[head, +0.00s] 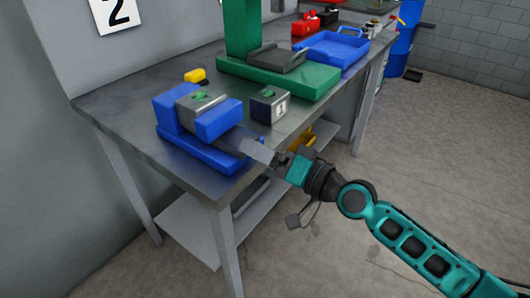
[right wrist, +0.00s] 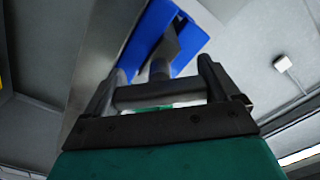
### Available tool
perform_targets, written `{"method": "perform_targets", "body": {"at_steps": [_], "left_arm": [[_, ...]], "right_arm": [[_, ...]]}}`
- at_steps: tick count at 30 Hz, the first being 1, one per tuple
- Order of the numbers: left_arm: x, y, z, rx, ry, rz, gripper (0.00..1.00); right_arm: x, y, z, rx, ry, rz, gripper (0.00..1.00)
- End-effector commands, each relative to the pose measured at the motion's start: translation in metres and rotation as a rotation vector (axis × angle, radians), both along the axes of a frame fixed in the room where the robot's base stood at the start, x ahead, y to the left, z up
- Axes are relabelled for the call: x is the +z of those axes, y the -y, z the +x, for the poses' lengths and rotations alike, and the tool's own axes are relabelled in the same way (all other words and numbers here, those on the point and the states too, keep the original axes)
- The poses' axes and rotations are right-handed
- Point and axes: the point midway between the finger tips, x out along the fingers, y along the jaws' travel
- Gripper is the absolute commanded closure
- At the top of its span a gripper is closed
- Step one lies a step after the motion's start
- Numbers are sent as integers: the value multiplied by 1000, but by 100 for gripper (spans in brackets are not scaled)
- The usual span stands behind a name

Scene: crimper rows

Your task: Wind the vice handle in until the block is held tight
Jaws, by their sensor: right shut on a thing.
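The blue vice (head: 205,155) sits at the near corner of the bench, and it also shows in the right wrist view (right wrist: 182,62). The grey screw (head: 258,151) runs from the vice out past the bench edge to my right gripper (head: 282,160). In the right wrist view the gripper (right wrist: 158,92) is shut on the grey vice handle (right wrist: 157,70). My left gripper is out of view.
A green press (head: 290,80) and a blue tray (head: 333,48) stand farther along.

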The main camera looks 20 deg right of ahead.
Motion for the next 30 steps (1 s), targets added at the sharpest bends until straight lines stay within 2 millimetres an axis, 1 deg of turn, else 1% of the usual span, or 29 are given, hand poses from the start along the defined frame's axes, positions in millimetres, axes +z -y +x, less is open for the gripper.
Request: {"method": "perform_targets", "body": {"at_steps": [1,17,18,21,22,30], "left_arm": [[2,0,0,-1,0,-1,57],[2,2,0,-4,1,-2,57],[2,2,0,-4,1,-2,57],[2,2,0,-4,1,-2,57],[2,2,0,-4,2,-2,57],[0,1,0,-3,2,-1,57]], "right_arm": [[1,0,0,8,-126,156,41],[2,0,0,7,-125,155,41],[2,0,0,7,-125,155,10],[2,0,0,7,-125,155,0],[2,1,1,1,-10,11,0],[-1,4,-2,-3,-6,1,0]]}}
